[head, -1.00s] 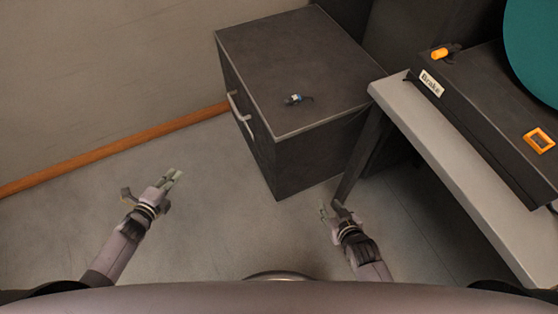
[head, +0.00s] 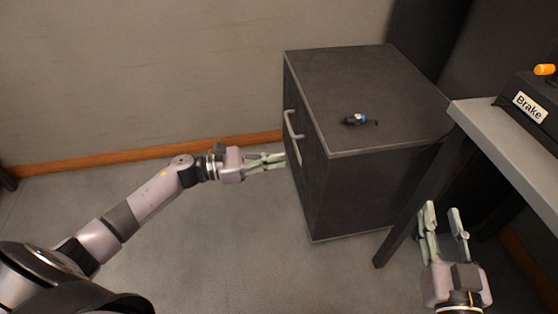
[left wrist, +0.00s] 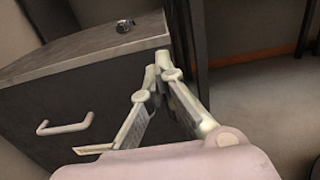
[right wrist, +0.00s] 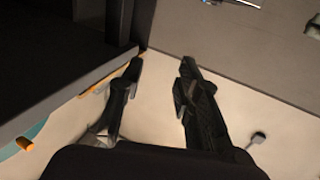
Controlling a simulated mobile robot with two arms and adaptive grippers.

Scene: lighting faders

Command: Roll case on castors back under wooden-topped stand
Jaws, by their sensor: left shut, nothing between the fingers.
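The case is a dark box (head: 335,195) with a pale handle (head: 292,138) on its front face. It stands on the floor left of the stand (head: 485,125), a light-topped table with dark legs. The case's castors do not show. My left gripper (head: 285,160) is shut and empty, with its tips close to the case's front face below the handle. In the left wrist view the tips (left wrist: 157,72) overlap the case near its top corner; contact cannot be told. My right gripper (head: 442,208) is open and empty near the stand's front leg, right of the case.
A small dark tool with a blue band (head: 356,120) lies on top of the case. A black unit labelled "Brake" (head: 530,105) sits on the stand. A wall with a wooden skirting board (head: 130,162) runs behind. The floor left of the case is clear.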

